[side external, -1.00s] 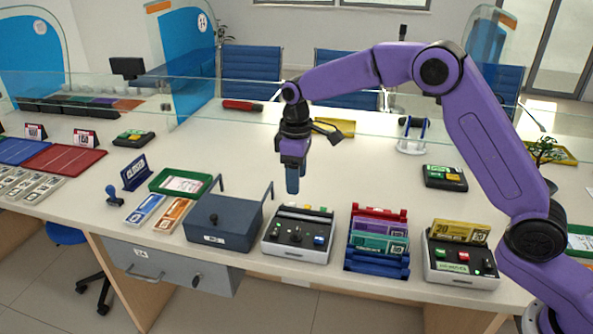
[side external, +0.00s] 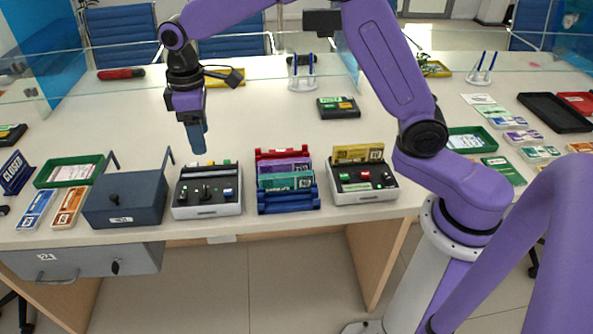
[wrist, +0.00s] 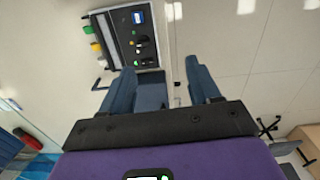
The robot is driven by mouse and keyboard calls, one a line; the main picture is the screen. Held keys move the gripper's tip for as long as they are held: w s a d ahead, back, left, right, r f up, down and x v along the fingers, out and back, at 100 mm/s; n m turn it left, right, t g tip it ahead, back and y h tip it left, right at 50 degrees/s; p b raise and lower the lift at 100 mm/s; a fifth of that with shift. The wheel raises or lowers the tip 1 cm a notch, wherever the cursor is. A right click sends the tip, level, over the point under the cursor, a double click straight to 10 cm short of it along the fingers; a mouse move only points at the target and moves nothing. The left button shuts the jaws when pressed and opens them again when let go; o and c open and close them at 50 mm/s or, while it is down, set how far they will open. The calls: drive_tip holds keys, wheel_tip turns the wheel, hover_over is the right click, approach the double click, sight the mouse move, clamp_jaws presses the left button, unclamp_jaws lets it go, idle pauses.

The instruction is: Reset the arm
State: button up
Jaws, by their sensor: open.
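My gripper (side external: 198,138) hangs pointing down over the counter, behind the grey control box and the blue-grey lidded box. In the wrist view its two blue fingers (wrist: 162,85) are apart with nothing held between them. The blue-grey box (side external: 126,199) stands at the counter's front edge; part of it (wrist: 151,94) shows between the fingers in the wrist view. The control box (side external: 207,190) with knobs and buttons is to its right, and it also shows at the top of the wrist view (wrist: 137,44).
A blue rack (side external: 288,201) holds banknote bundles, with a second button box (side external: 364,193) to its right. A green tray (side external: 70,170) and a closed sign (side external: 15,172) stand left. A black-topped device (side external: 338,107) sits behind. Counter (side external: 270,118) is clear around it.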

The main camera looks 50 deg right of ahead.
drive_tip(key=s+d+n, duration=0.1)
drive_tip(key=s+d, duration=0.3)
drive_tip(key=s, duration=0.7)
drive_tip(key=s+d+n, duration=0.1)
drive_tip(key=s+d, duration=0.4)
drive_tip(key=s, duration=0.6)
drive_tip(key=s+d+n, duration=0.1)
drive_tip(key=s+d, duration=0.4)
drive_tip(key=s, duration=0.6)
drive_tip(key=shift+s, duration=0.35)
